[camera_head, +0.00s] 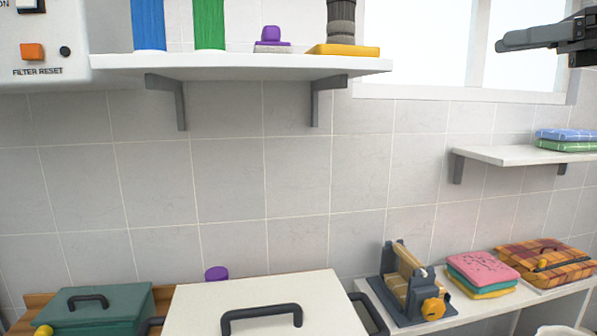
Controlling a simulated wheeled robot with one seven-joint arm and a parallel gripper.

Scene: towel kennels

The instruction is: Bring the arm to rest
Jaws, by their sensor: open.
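My gripper (510,41) is at the upper right, in front of the bright window, pointing left. It is dark grey and open, with nothing seen between its fingers. It is in the air, apart from the shelves and the things on them. Only the end of the arm shows; the rest is outside the picture.
A smaller shelf (500,155) holds folded towels (566,141). Below are a green lidded box (120,305), a white lidded box (190,312), a roller device (402,285) and folded cloths (482,268).

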